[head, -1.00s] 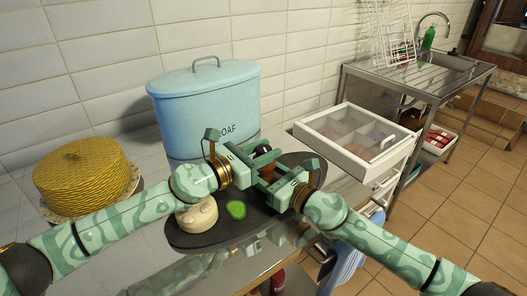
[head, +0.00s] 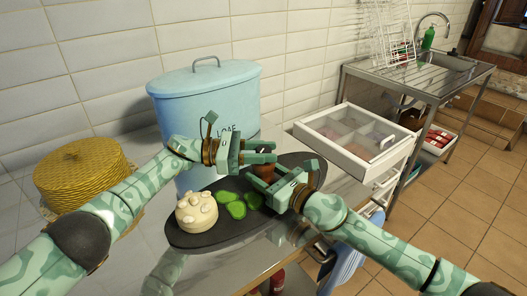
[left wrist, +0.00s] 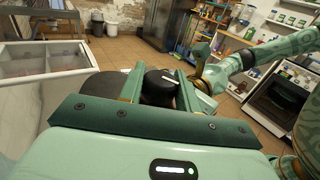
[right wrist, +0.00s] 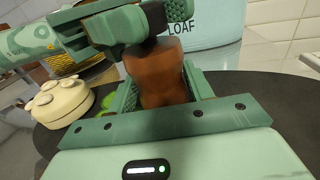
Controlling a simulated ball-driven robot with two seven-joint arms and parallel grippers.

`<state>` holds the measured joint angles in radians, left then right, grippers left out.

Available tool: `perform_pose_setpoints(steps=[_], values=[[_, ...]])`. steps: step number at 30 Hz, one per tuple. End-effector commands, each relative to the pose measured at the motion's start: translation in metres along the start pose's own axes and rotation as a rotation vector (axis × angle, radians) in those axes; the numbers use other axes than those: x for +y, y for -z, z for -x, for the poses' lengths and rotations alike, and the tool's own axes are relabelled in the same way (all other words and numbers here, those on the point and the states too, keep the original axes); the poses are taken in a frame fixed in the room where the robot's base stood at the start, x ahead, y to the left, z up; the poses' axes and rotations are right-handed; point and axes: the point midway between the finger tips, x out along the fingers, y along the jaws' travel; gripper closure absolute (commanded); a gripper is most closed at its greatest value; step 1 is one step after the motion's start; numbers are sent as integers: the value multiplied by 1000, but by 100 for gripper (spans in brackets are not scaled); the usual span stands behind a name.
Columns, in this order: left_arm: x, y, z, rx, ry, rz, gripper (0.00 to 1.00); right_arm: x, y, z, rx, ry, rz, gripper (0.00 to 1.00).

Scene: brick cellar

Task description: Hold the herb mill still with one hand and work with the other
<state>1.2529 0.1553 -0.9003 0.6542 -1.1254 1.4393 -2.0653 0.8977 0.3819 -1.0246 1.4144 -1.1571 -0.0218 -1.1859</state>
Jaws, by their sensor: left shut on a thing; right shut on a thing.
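The herb mill has a brown waisted body (right wrist: 157,72) and a black top (left wrist: 158,88) with a white mark. In the head view only a little of its brown body (head: 263,171) shows between my grippers. My right gripper (head: 272,181) is shut on the body from the right, low down. My left gripper (head: 262,151) is above it, shut on the black top; in the left wrist view the top sits between its fingers. The mill looks upright over the dark oval board (head: 200,240); its foot is hidden.
On the board are a cream lidded-looking round thing (head: 196,212) and several flat green pieces (head: 236,209). A blue loaf bin (head: 200,105) stands behind, a yellow woven stack (head: 80,175) at left. A white compartment box (head: 350,142) is at right.

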Motion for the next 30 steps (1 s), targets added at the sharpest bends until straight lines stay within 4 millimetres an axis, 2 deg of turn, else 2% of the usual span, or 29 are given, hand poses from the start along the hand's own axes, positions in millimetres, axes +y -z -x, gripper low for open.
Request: perform_pose_setpoints(steps=[1, 19, 20, 21, 30], values=[[1, 4, 1, 9, 6, 0, 90, 4, 0, -1, -1, -10, -2, 75], [1, 4, 3, 7, 35, 1, 90, 5, 0, -1, -2, -10, -3, 75], [1, 4, 3, 6, 35, 1, 59, 5, 0, -1, -2, -10, -3, 75], [1, 4, 3, 6, 35, 1, 48, 5, 0, -1, -2, -10, -2, 75], [0, 2, 3, 2, 38, 1, 46, 2, 0, 0, -1, -4, -1, 75]])
